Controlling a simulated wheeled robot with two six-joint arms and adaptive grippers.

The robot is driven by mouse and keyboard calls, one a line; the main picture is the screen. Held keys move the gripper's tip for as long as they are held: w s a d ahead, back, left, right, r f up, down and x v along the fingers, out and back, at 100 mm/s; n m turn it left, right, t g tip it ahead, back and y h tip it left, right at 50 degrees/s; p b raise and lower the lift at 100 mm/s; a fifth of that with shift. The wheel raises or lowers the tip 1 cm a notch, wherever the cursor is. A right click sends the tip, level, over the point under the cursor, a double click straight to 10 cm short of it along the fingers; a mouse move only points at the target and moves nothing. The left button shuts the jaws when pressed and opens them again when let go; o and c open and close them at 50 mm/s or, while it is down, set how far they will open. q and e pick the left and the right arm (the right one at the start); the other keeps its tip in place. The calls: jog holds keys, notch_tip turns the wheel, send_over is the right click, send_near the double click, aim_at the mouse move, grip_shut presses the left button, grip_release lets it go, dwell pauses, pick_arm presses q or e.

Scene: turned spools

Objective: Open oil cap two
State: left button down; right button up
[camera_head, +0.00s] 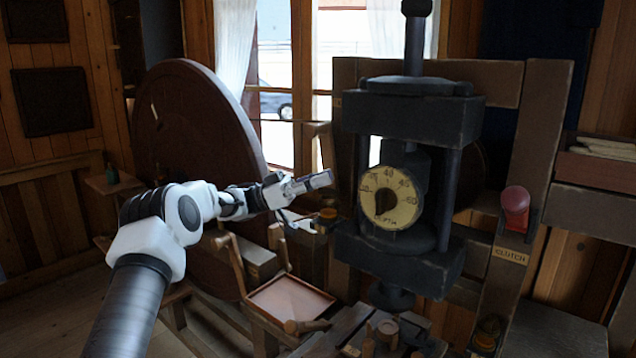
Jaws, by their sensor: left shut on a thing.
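My left gripper (318,207) reaches in from the left, at the left side of the dark press. It is shut on a small brass-coloured cap (328,214), which looks like an oil cap. The cap appears seated on a fitting beside the press; its lower part is hard to make out. No number is readable on either cap. My right gripper is not in view.
The black press (412,115) carries a round dial gauge (391,198). A red-knobbed lever (515,205) stands right, above a "CLUTCH" plate. A big wooden wheel (190,130) stands behind my left arm. A wooden tray (290,300) and a cluttered bench (350,325) lie below.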

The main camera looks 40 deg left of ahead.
pick_arm(q)
jog(key=shift+w+f+m+g, duration=0.15)
jog(key=shift+m+g, duration=0.15)
jog(key=shift+g, duration=0.3)
jog(key=c, duration=1.1)
grip_release()
jog(key=shift+d, duration=0.2)
jog(key=v, duration=1.1)
jog(key=shift+a+f, duration=0.25)
jog(key=shift+a, duration=0.1)
